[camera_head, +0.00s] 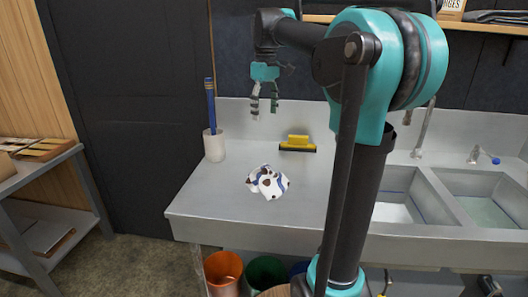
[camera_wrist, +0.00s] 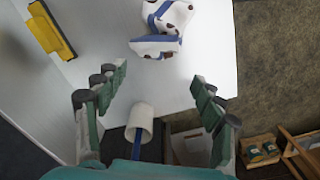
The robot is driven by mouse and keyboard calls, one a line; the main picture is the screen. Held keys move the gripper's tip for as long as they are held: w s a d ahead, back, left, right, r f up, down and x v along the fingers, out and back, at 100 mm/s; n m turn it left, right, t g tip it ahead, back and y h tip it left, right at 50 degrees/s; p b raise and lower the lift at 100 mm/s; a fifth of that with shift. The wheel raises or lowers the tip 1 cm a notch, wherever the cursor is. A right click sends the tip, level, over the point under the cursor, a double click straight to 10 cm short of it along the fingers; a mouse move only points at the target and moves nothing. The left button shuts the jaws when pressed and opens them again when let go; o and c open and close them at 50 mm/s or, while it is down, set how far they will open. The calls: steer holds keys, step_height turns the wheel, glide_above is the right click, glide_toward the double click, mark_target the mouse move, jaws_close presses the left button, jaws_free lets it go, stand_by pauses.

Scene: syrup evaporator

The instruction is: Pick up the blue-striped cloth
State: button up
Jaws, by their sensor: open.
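The cloth (camera_head: 268,183) is a crumpled white bundle with blue stripes and dark brown spots. It lies on the bare steel counter left of the sinks. In the wrist view the cloth (camera_wrist: 162,27) is at the top, beyond my fingertips and partly cut off by the frame edge. My gripper (camera_head: 264,106) is open and empty, above the counter and clear of the cloth. In the wrist view its two fingers (camera_wrist: 160,80) are spread wide with nothing between the tips.
A white cup (camera_head: 214,146) with a blue-handled tool stands on the counter's left side; the cup (camera_wrist: 140,120) shows below the cloth in the wrist view. A yellow-black squeegee (camera_head: 297,144) lies behind the cloth. Sinks (camera_head: 400,193) are at right, buckets (camera_head: 223,270) below the counter.

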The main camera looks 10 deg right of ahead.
step_height(320, 180, down, 19)
steer(key=n, duration=1)
steer(key=shift+s+a+r, duration=0.15)
steer(key=shift+s+a, duration=0.15)
steer(key=shift+f, duration=1.45)
steer(key=c, duration=0.3)
jaws_close()
steer(key=shift+r, duration=0.1)
step_height(320, 180, up, 12)
stand_by(0.6)
